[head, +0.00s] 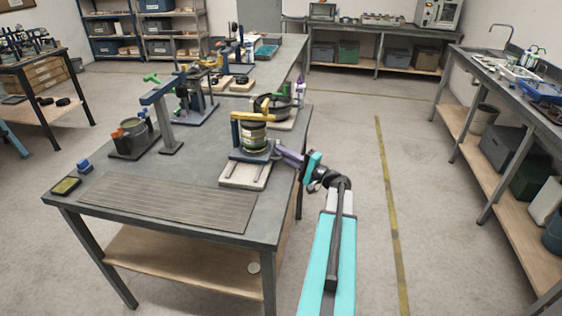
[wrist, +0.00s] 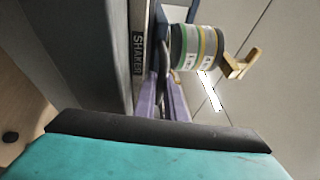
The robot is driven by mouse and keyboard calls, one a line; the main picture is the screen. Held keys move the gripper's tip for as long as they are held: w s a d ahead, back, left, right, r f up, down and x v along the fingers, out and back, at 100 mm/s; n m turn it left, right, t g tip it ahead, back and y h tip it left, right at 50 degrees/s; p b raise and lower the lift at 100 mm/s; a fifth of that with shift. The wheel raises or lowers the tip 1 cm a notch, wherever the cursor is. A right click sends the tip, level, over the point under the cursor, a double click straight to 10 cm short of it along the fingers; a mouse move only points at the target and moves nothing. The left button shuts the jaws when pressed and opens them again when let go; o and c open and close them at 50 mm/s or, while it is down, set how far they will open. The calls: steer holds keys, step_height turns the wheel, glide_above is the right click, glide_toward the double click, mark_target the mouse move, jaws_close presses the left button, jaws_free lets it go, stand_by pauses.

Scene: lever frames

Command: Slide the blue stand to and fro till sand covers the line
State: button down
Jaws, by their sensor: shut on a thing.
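The blue stand (head: 236,133) is at the table's right edge, on a pale base with two rails (head: 240,178). It carries a banded jar (head: 253,137) under a yellow clamp (head: 262,117). In the wrist view the jar (wrist: 195,48) shows green, grey and yellow bands, with a yellow piece (wrist: 240,65) beside it. The sand level and the line are too small to tell. My gripper (head: 279,152), with purple fingers, reaches in from the right and is shut on the stand's right side. In the wrist view the fingers (wrist: 163,100) partly hide the grip.
A ribbed mat (head: 165,205) covers the table's front. A yellow-topped pad (head: 66,185) and small blue block (head: 85,166) lie at left. Open floor lies right of the table.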

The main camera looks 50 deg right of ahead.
steer(key=shift+w+d+f, duration=0.1)
steer(key=shift+w+d, duration=0.3)
steer(key=shift+d, duration=0.25)
steer(key=shift+d+r, duration=0.1)
steer(key=shift+r, duration=0.1)
steer(key=c, duration=2.1)
jaws_free()
steer(key=shift+w+f, duration=0.1)
steer(key=shift+f, duration=0.05)
